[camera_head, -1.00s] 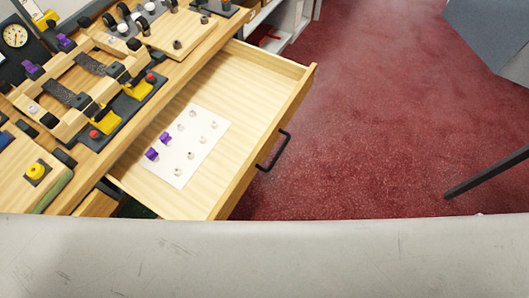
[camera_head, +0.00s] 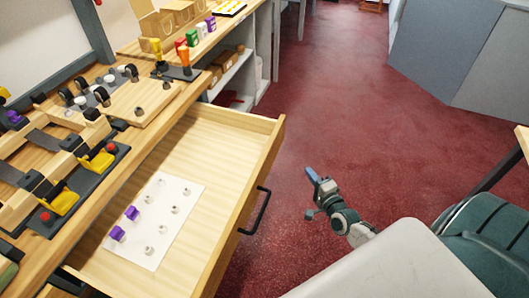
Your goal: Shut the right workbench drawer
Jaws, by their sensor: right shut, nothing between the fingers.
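The right workbench drawer (camera_head: 206,141) is a light wooden drawer, pulled well out of the workbench (camera_head: 182,103). Its front carries a black bar handle (camera_head: 256,212). A white sheet (camera_head: 151,243) with purple pieces and several small pale knobs lies inside it. My right gripper (camera_head: 312,178) is shut and empty, over the red floor to the right of the drawer front and apart from the handle. My left gripper is not in view.
Toggle clamps with yellow and red parts (camera_head: 62,201) sit on the bench top. A grey shelf unit (camera_head: 232,75) stands beyond the drawer. Open red carpet (camera_head: 335,110) lies between.

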